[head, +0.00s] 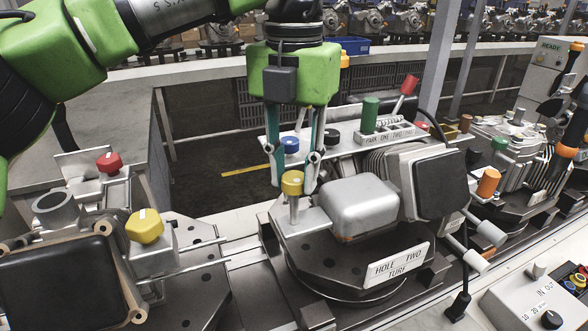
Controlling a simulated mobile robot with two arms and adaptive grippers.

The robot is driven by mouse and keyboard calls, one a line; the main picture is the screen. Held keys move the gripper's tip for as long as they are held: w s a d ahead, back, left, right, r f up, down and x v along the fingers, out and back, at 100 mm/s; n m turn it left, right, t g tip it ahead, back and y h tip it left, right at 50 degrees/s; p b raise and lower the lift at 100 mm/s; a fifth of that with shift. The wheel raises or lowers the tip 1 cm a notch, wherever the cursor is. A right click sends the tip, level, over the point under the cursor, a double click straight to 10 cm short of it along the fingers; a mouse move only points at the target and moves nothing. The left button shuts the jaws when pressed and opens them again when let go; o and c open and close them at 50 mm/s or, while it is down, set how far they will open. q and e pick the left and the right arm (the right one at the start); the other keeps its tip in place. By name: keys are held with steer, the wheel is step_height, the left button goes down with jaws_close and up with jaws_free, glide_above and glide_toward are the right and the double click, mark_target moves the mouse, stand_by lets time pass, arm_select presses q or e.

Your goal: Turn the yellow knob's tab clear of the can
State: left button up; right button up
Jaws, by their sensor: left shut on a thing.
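A yellow knob (292,183) stands on a short metal post on the middle fixture, which is labelled "HOLE TWO TURF". A flat grey tab (314,221) sits low by the post and points right, toward the rounded silver can (358,208). Its end lies against or very near the can's left side; I cannot tell whether they touch. My left gripper (293,185) points down from above, one finger on each side of the yellow knob, shut on it. My right gripper is not in view.
Another yellow knob (144,226) and a red knob (109,163) are on the left fixture. Behind my gripper are a blue knob (290,145), a green cylinder (370,115) and a red-tipped lever (405,86). A black block (440,185) stands right of the can. A control box (535,303) is at lower right.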

mark_target(294, 176)
arm_select(q)
steer(key=shift+w+r, duration=0.1)
steer(key=shift+r, duration=0.05)
steer(key=o, duration=1.1)
step_height(294, 176, up, 12)
steer(key=shift+f, duration=0.1)
stand_by(0.4)
